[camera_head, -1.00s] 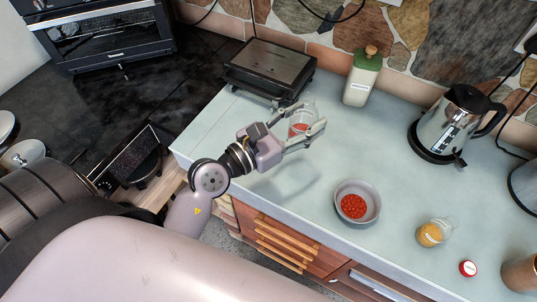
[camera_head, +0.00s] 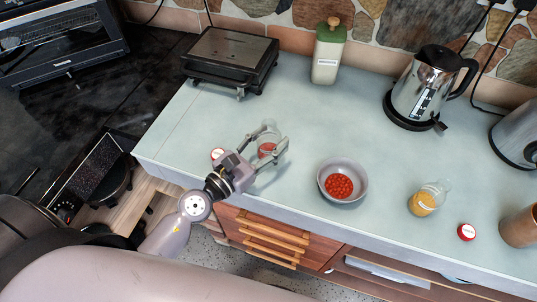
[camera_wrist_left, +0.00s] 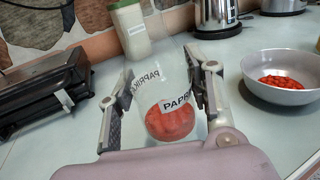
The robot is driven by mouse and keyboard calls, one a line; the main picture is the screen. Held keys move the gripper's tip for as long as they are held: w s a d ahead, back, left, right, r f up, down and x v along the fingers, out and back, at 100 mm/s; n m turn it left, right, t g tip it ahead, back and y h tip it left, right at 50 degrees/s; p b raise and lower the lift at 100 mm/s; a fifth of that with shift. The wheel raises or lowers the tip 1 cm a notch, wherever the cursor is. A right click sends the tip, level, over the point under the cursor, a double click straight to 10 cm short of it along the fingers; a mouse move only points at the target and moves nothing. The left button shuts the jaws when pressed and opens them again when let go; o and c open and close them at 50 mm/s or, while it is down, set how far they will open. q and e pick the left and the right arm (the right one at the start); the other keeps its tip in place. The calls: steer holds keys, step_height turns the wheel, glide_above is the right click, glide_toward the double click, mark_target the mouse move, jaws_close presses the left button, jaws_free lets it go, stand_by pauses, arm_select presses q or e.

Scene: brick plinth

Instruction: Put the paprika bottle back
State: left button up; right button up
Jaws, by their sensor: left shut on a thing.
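My left gripper (camera_head: 269,142) is shut on the paprika bottle (camera_head: 266,149), a clear bottle with red powder in its lower part. In the left wrist view the bottle (camera_wrist_left: 170,118) stands roughly upright between the two fingers, with its PAPRIKA label facing the camera. The bottle is over the left part of the counter; I cannot tell whether its base touches the surface. It shows no cap. A red and white cap (camera_head: 217,154) lies on the counter just left of the gripper. My right gripper is not in view.
A grey bowl (camera_head: 343,163) with red contents stands to the right of the gripper. Further right are a yellow spice bottle (camera_head: 424,203), another red cap (camera_head: 467,232) and a kettle (camera_head: 420,90). A grill (camera_head: 228,62) and a green-topped bottle (camera_head: 327,58) stand behind.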

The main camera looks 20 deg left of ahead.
mark_target(268, 152)
arm_select(q)
step_height(268, 152, down, 4)
steer(key=b, duration=0.3)
steer(key=shift+f, duration=0.15)
steer(key=shift+b, duration=0.3)
steer(key=shift+f, duration=0.1)
steer(key=o, duration=1.2)
